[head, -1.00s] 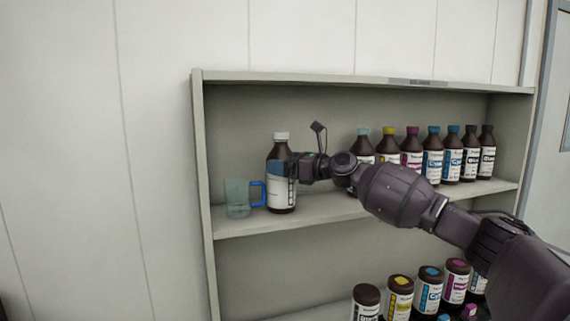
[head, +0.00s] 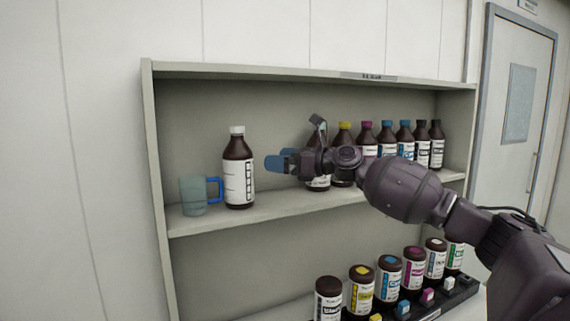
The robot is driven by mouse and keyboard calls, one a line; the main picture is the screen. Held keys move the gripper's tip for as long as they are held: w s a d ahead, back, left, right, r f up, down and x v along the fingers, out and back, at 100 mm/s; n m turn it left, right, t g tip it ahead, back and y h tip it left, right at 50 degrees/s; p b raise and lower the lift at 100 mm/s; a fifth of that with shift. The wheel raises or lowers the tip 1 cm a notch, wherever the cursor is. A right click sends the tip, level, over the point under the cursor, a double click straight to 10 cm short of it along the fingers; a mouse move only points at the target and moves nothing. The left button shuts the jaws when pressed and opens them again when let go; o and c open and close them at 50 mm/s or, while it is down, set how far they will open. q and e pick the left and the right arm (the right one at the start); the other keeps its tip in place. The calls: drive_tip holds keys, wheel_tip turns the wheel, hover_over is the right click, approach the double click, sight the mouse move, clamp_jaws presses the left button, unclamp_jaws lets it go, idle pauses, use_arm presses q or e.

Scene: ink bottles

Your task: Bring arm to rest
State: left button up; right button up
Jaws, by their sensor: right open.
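My right arm reaches in from the right of the head view. Its gripper (head: 278,162) is open and empty in front of the upper shelf, pointing left. A dark bottle with a white cap (head: 238,172) stands upright on the upper shelf, left of the fingertips and apart from them. My gripper and wrist partly hide the bottles behind them. My left gripper is not in view.
A clear mug with a blue handle (head: 194,194) stands left of the white-capped bottle. Several capped bottles (head: 367,138) line the shelf (head: 272,204) to the right. Below, several bottles (head: 389,278) stand by a black rack (head: 462,291). A door (head: 515,120) is at right.

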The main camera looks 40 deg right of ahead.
drive_tip(key=shift+s+d, duration=0.25)
drive_tip(key=shift+s, duration=0.15)
idle(0.5)
